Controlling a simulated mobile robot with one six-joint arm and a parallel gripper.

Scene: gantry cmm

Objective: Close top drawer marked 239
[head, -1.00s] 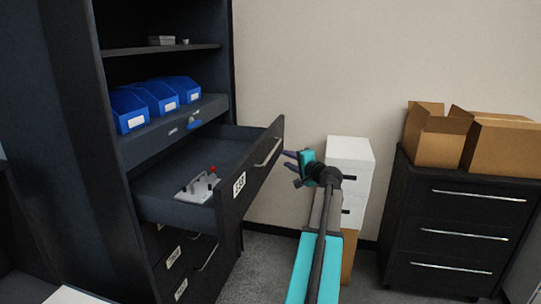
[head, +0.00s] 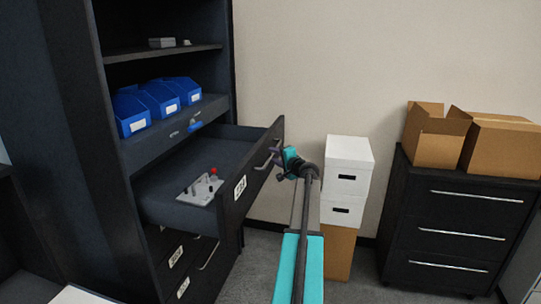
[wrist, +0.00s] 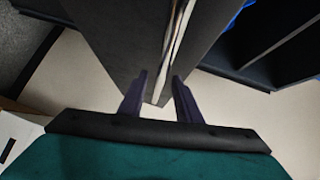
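The top drawer marked 239 (head: 237,207) stands pulled far out of the dark cabinet. Its front carries a white label (head: 240,187) and a pale bar handle (head: 268,155) near the right end. A grey fixture plate with a red knob (head: 202,188) lies inside. My gripper (head: 277,158) is at the handle end of the drawer front, on its outer side. In the wrist view my gripper (wrist: 160,88) has its two fingers apart, with the drawer's edge and pale handle strip (wrist: 176,45) running ahead between them. I cannot tell whether they touch.
Lower drawers (head: 192,258) below look shut. Blue bins (head: 160,98) sit on a shelf above. White boxes (head: 347,180) on a brown carton (head: 338,250) stand right of my arm.

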